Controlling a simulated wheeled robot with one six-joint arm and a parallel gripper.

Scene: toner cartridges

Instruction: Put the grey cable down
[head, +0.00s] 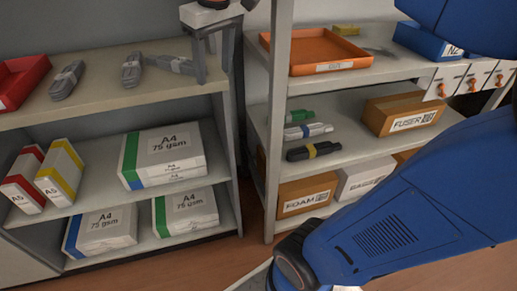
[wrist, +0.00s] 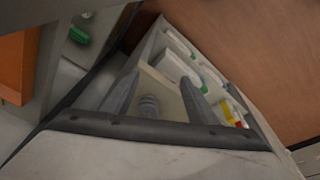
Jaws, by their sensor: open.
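A grey cable (head: 176,64) with a pale band lies on the top board of the left shelf, near its right end. My gripper (head: 205,70) is over that end of the board, its fingers open and pointing down right by the cable. In the wrist view a ribbed grey piece, seemingly this cable (wrist: 150,106), shows on the pale board between the open fingers (wrist: 160,82). The fingers look apart from it. Two similar grey bundles lie further left, one close by (head: 132,70) and one near the red tray (head: 67,80).
A red tray (head: 20,80) stands at the left of the same board. Paper packs (head: 162,155) fill the shelves below. A second shelf unit (head: 262,110) at the right carries an orange tray (head: 315,50) and boxes (head: 405,113). A gap separates the units.

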